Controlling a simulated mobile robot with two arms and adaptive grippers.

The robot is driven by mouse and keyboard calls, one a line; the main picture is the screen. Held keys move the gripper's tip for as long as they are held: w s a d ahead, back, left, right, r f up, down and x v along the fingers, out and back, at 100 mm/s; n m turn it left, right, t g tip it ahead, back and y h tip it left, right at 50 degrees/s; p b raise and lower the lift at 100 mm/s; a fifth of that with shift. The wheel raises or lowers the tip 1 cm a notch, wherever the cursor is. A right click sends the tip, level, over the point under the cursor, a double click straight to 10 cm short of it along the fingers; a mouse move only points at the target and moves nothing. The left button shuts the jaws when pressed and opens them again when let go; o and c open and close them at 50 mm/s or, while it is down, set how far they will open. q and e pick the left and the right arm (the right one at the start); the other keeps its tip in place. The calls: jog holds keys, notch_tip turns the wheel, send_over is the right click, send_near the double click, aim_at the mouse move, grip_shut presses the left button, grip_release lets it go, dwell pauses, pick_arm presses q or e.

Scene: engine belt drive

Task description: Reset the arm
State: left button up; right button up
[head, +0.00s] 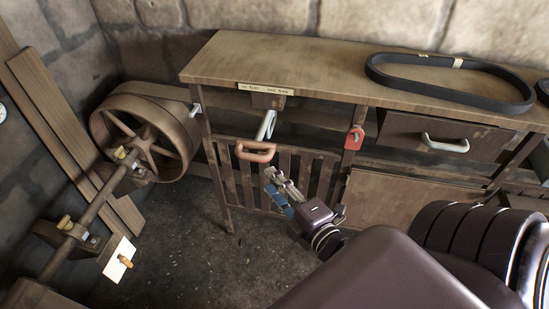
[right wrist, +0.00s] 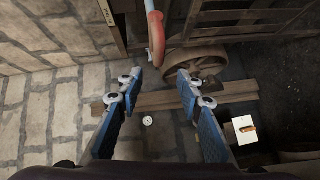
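My right gripper (head: 280,190) hangs in front of the wooden bench, below a red handle (head: 255,152) on a pale metal bar (head: 266,125). In the right wrist view my right gripper (right wrist: 158,82) has its two blue-padded fingers spread with nothing between them. The red handle (right wrist: 156,42) shows there just beyond the fingertips, apart from them as far as I can tell. My right arm comes in from the lower right of the head view. My left gripper is in neither view.
A black belt (head: 450,98) lies on the bench top (head: 300,62). A large wheel (head: 145,135) on a shaft stands at the left. A drawer (head: 440,140) with a pale handle and a red bracket (head: 354,138) are on the bench front. The floor (head: 190,255) at lower left is clear.

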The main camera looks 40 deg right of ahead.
dwell(0.5)
jog(key=s+a+f+m+g, duration=0.1)
jog(key=s+f+m+g, duration=0.15)
jog(key=f, duration=0.95)
jog(key=s+a+f+m+g, duration=0.1)
jog(key=s+f+m+g, duration=0.2)
jog(key=f, duration=1)
jog(key=s+a+f+m+g, duration=0.1)
jog(key=s+f+m+g, duration=0.2)
jog(key=f, duration=0.9)
jog(key=s+a+f+m+g, duration=0.1)
jog(key=s+f+m+g, duration=0.1)
jog(key=s+f, duration=0.7)
jog(key=s+a+f+m+g+y, duration=0.1)
jog(key=s+f+m+g, duration=0.1)
jog(key=s+f+g, duration=0.3)
jog(key=s+f, duration=0.4)
jog(key=s, duration=0.7)
jog(key=shift+s+a+f+m, duration=0.2)
jog(key=shift+s+f+m, duration=0.1)
jog(key=shift+s+m, duration=0.05)
